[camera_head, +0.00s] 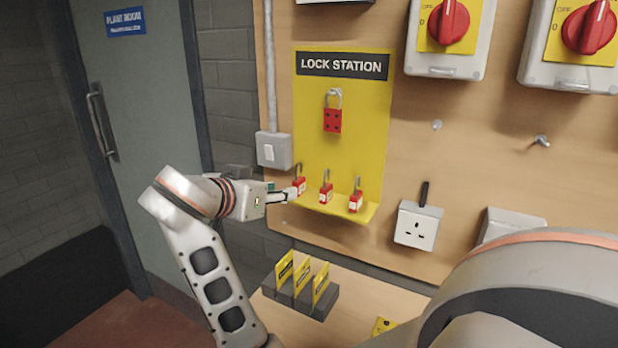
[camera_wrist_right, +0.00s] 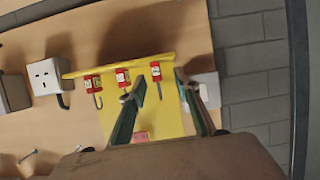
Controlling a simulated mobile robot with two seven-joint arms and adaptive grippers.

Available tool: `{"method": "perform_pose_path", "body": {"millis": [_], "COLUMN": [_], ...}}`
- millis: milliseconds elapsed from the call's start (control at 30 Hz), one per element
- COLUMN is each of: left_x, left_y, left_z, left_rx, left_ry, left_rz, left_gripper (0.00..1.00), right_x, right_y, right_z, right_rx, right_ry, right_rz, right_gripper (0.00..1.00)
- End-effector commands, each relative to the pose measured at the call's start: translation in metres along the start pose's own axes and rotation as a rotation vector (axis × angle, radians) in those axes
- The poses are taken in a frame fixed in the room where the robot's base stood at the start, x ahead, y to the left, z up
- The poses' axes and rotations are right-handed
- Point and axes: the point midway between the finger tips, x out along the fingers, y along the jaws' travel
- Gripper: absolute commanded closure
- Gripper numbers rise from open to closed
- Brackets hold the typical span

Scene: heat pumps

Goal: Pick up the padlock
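Three red padlocks with raised grey shackles stand on the yellow lock station shelf: left padlock (camera_head: 299,186), middle padlock (camera_head: 326,193) and right padlock (camera_head: 356,201). My right gripper (camera_head: 288,192) reaches in from the left, at the left padlock. The right wrist view is upside down. There the right gripper (camera_wrist_right: 160,84) is open, its fingers apart on either side of the left padlock (camera_wrist_right: 155,71). Contact cannot be told. The middle padlock (camera_wrist_right: 122,77) and right padlock (camera_wrist_right: 93,84) lie outside the fingers. My left gripper is not in view.
A red hasp (camera_head: 332,119) hangs above the shelf on the yellow board (camera_head: 312,150). A switch box (camera_head: 274,151) is left of it, a socket (camera_head: 417,226) right. Below, yellow tags (camera_head: 302,277) stand in a dark holder on a wooden surface (camera_head: 362,300).

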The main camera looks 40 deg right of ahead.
Motion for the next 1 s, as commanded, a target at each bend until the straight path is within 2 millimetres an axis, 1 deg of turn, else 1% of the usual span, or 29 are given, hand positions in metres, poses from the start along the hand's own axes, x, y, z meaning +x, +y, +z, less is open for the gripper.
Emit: {"method": "perform_pose_path", "body": {"millis": [100,200,533,633,800,900,1000], "left_x": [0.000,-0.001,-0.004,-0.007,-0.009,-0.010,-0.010], "left_y": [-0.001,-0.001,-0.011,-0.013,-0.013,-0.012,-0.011], "left_z": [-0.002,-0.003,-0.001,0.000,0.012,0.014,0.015], "left_rx": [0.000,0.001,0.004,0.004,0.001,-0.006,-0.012], "left_ry": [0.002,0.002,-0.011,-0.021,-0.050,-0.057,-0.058], "left_rz": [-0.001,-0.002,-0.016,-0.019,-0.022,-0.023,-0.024], "left_gripper": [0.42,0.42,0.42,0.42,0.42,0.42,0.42], "right_x": [-0.004,-0.001,0.030,0.043,0.064,0.071,0.074], "right_y": [0.004,0.007,0.009,0.010,0.011,0.011,0.010], "right_z": [-0.006,-0.009,-0.011,-0.012,-0.012,-0.012,-0.011], "right_rx": [0.020,0.026,0.026,0.024,0.023,0.023,0.023], "right_ry": [-0.002,-0.001,0.001,0.002,0.002,0.001,0.000], "right_rz": [0.017,0.024,0.026,0.028,0.026,0.025,0.024], "right_gripper": [0.68,0.68,0.68,0.68,0.68,0.68,0.68]}}
